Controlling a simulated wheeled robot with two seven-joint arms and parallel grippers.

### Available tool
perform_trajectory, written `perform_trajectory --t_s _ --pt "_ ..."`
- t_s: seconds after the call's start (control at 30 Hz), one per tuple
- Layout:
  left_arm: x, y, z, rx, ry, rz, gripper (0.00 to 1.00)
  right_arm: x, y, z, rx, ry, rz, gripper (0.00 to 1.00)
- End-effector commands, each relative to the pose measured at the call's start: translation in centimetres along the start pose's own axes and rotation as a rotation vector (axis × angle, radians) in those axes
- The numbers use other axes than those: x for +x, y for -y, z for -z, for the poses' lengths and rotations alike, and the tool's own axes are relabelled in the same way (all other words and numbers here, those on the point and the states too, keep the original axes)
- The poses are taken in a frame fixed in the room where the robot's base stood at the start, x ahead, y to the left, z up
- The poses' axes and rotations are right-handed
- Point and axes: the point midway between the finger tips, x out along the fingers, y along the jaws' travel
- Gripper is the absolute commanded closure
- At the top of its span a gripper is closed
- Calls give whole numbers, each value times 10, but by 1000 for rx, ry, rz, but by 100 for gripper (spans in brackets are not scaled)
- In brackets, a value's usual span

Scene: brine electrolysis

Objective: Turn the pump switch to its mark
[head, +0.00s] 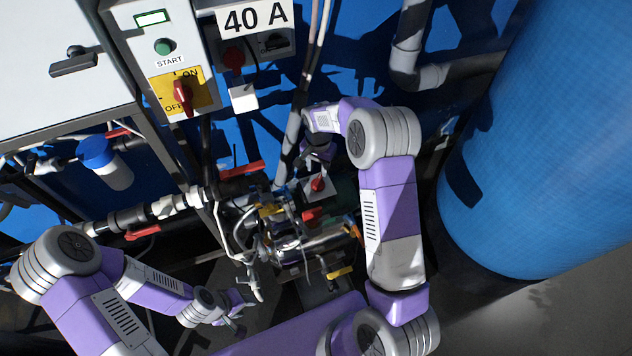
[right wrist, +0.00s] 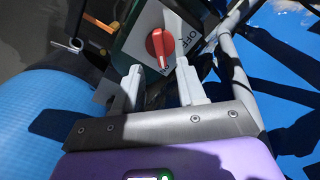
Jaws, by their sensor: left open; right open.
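The pump switch is a red knob (head: 317,183) on a white plate, low in the middle of the head view. In the right wrist view, the red knob (right wrist: 160,46) sits on a white plate on a dark green box, with OFF lettering to its right. My right gripper (right wrist: 158,68) is open in front of the knob, its two fingers apart and nothing between them. I cannot tell whether they touch the plate. In the head view, my right gripper (head: 319,158) is just above the knob, partly shaded. My left gripper (head: 241,308) is open and empty at lower left.
A grey panel carries a green START button (head: 164,46) and a red ON/OFF switch (head: 183,97) on yellow. A 40 A sign (head: 255,18) is beside it. Pipes and red-handled valves (head: 143,232) crowd the middle. A large blue tank (head: 550,150) stands right.

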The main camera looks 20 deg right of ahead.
Motion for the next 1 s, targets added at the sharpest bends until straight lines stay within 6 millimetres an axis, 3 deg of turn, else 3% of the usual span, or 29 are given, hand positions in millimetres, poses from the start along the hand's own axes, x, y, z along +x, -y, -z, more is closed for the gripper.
perform_trajectory --t_s 0.5,0.9,1.0 --pt "18 7 1 0 -1 0 57 68 0 0 -1 2 -1 60" --pt "20 7 1 0 -1 0 57 77 0 0 -1 0 1 60" --pt "20 7 1 0 -1 0 57 77 0 0 -1 0 1 72"
